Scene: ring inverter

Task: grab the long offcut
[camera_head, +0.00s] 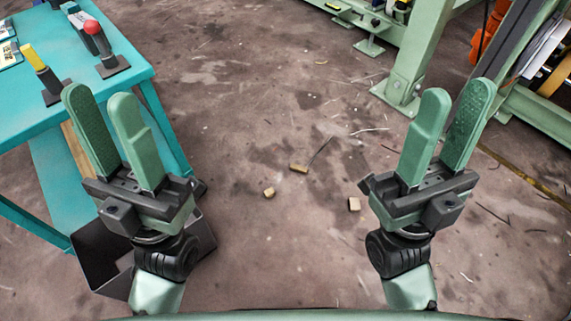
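Several small tan offcuts lie on the floor between my grippers. The longest-looking of these is the offcut (299,168) near the centre. A small blocky offcut (269,192) lies to its lower left, and another block (354,204) to its lower right. My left gripper (99,94) is raised beside the turquoise table, its green fingers apart and empty. My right gripper (460,89) is raised at the right, also open and empty. Neither gripper touches an offcut.
The turquoise table (125,55) at upper left holds upright tools. A dark open box (100,262) sits on the floor behind my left wrist. A green machine frame (412,65) stands at upper right. Thin scraps litter the otherwise open floor.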

